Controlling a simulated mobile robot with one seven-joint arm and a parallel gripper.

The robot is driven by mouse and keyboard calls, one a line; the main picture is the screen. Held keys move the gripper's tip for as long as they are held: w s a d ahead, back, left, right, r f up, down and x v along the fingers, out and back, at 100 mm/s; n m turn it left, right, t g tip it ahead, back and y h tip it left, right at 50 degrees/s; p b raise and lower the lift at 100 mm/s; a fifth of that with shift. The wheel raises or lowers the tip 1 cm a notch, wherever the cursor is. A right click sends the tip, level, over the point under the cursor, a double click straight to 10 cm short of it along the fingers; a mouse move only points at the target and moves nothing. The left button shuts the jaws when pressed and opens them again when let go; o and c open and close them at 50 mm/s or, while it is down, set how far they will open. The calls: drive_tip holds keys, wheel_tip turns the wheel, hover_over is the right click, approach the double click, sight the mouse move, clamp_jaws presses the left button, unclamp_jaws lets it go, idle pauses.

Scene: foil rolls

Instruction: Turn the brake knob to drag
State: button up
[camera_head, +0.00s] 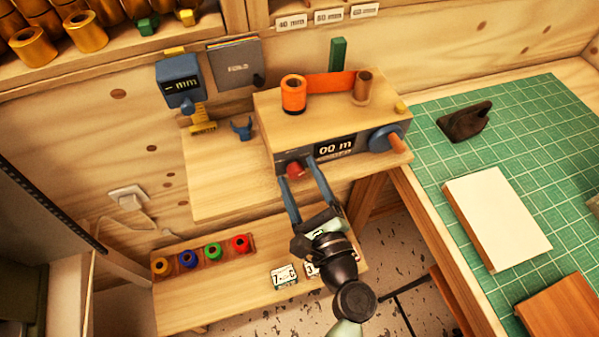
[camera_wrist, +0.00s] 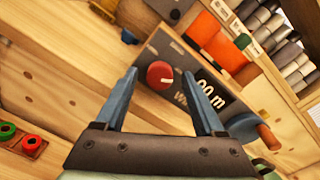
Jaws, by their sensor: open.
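The brake knob (camera_head: 295,169) is a small red knob on the grey front panel of a wooden winding unit, left of the "00 m" display (camera_head: 335,147). In the wrist view the red knob (camera_wrist: 160,75) sits between and beyond my two blue fingers, with a pale mark on its face. My gripper (camera_head: 302,182) is open in front of the panel, its fingertips either side of the knob in the picture. It also shows in the wrist view (camera_wrist: 160,78). I cannot tell whether the fingers touch the knob. The panel's lettering around the knob is too small to read.
A blue crank wheel (camera_head: 383,139) with a wooden handle is right of the display. An orange roll (camera_head: 293,94) and a brown roll (camera_head: 362,87) stand on the unit. A rack of coloured spools (camera_head: 205,255) lies below left. A green cutting mat (camera_head: 520,120) covers the right table.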

drive_tip(key=shift+w+a, duration=0.1)
drive_tip(key=shift+w, duration=0.1)
drive_tip(key=shift+c, duration=0.2)
clamp_jaws()
drive_tip(key=shift+f+n+b, duration=0.1)
drive_tip(key=shift+n+b, duration=0.3)
drive_tip(key=n+b, duration=0.3)
drive_tip(key=shift+f+n, duration=0.1)
drive_tip(key=shift+n, duration=0.3)
drive_tip(key=n+b, duration=0.2)
drive_tip(key=n, duration=0.1)
drive_tip(key=shift+b, duration=0.3)
drive_tip(key=shift+n+b, duration=1.25)
drive_tip(key=shift+n, duration=0.75)
drive_tip(key=shift+r, duration=0.2)
